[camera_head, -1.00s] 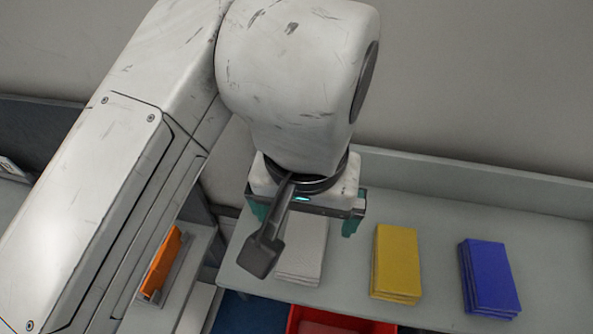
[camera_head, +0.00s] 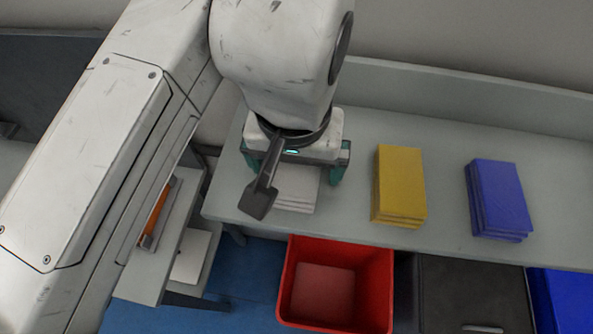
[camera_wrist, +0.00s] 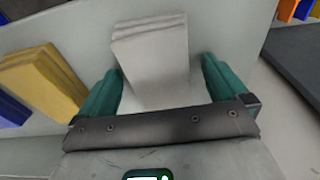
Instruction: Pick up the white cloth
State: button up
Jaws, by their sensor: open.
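The white cloth (camera_head: 297,188) is a folded stack on the grey counter, partly hidden under my gripper in the head view. In the wrist view the white cloth (camera_wrist: 152,62) lies between and just beyond my two green fingers. My gripper (camera_head: 293,170) is open and points down over the stack. In the wrist view my gripper (camera_wrist: 160,85) has one finger on each side of the cloth, with gaps showing, and holds nothing.
A yellow folded stack (camera_head: 399,184) and a blue folded stack (camera_head: 499,197) lie to the right on the counter (camera_head: 350,215). A red bin (camera_head: 335,285) stands below the counter's front edge. An orange item (camera_head: 155,215) is on a lower shelf at left.

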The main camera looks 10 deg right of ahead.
aim_at(296, 188)
jog(key=shift+c, duration=0.5)
jog(key=c, duration=1)
jog(key=shift+o, duration=0.2)
jog(key=shift+r, duration=0.15)
jog(key=shift+r+p, duration=0.85)
jog(key=shift+p, duration=0.1)
jog(key=s+r+p, duration=0.1)
jog(key=r, duration=0.1)
jog(key=s+r+p, duration=0.1)
jog(key=r+p, duration=0.1)
jog(key=s+r+p, duration=0.1)
jog(key=r, duration=0.1)
jog(key=shift+s+a, duration=0.15)
jog(key=shift+a, duration=0.25)
jog(key=s+a+r, duration=0.2)
jog(key=s+r, duration=0.3)
jog(key=s, duration=0.5)
jog(key=shift+s+a, duration=0.15)
jog(key=shift+a, duration=0.2)
